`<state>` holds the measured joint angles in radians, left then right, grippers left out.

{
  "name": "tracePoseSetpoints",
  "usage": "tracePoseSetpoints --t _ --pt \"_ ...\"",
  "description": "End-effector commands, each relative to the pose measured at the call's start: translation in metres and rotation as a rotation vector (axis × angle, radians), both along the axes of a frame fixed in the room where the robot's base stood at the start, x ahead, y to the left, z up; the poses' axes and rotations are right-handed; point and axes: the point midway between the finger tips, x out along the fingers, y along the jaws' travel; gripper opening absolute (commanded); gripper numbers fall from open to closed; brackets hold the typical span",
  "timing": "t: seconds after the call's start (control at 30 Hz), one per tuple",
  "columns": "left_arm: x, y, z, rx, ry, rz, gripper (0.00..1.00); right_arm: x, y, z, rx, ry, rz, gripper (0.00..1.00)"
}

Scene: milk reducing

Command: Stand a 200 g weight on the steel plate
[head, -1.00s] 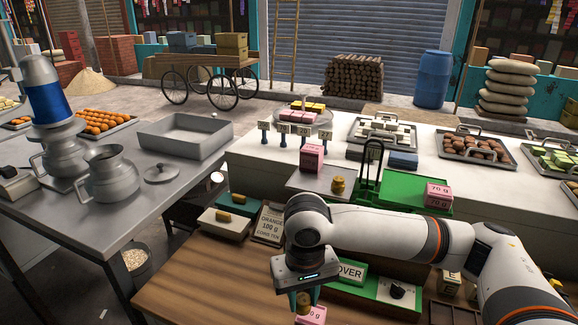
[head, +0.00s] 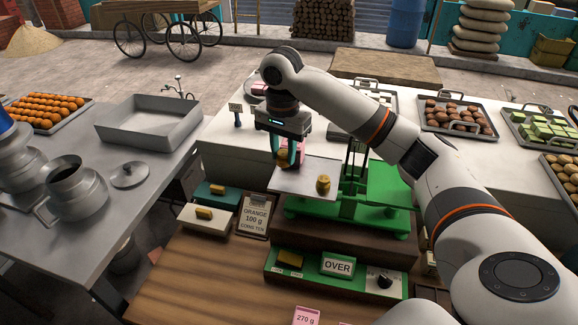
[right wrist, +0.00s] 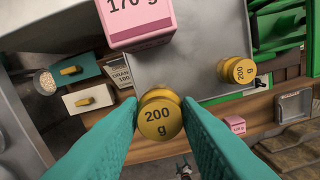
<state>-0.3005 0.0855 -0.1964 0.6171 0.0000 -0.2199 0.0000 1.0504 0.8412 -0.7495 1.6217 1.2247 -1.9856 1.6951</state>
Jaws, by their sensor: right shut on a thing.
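My right gripper (head: 286,154) is shut on a brass 200 g weight (right wrist: 160,118), gripped between its teal fingers. In the head view the held weight (head: 284,163) is at the back left part of the steel plate (head: 300,184); I cannot tell whether it touches it. In the right wrist view it overlaps the near edge of the plate (right wrist: 190,60). Another brass 200 g weight (head: 323,183) stands on the plate, also seen in the wrist view (right wrist: 240,70). A pink 170 g block (right wrist: 138,20) is beside the held weight, mostly hidden in the head view. My left gripper is out of view.
The green scale (head: 365,195) stands right of the plate. A panel reading OVER (head: 338,265) is in front. The wooden tabletop (head: 200,285) is largely clear at front left.

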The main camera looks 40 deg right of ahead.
Motion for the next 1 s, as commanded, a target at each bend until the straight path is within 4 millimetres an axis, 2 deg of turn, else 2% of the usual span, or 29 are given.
tracePoseSetpoints --t 0.43,0.83,0.87,0.97,1.0 --pt "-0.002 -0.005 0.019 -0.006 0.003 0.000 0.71 0.000 0.000 -0.051 -0.001 0.000 0.001 0.02" --pt "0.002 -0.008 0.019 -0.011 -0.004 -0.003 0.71 0.000 0.000 -0.059 0.000 -0.003 0.002 0.02" --pt "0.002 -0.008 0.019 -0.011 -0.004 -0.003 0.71 0.000 0.000 -0.059 0.000 -0.003 0.002 0.34" --pt "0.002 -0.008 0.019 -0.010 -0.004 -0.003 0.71 0.000 0.000 -0.059 0.000 -0.003 0.002 0.50" --pt "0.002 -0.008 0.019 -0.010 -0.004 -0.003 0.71 0.000 0.000 -0.059 0.000 -0.003 0.002 0.52"
